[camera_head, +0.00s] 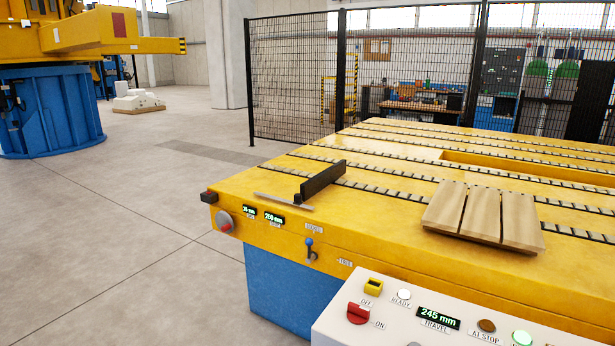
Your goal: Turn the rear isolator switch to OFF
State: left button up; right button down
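A red switch handle (358,313) stands on the pale control panel (405,318) at the bottom right. A label reading OFF is just above it and a label reading ON is to its lower right. I cannot tell clearly which label the handle points to. A yellow block with a dark top (373,287) sits behind it on the panel. I cannot tell for certain which of these is the rear isolator. Neither of my grippers is in view.
The panel also has a display reading 245 mm (438,316) and several round buttons. Behind it, the yellow slatted table (390,178) carries wooden boards (482,214) and a black upright plate (323,181). A small blue-topped lever (310,248) is on its side. Open floor lies left.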

aim_at(356, 314)
jog(key=z, duration=1.55)
jog(key=i, duration=0.8)
jog(key=u, duration=2.75)
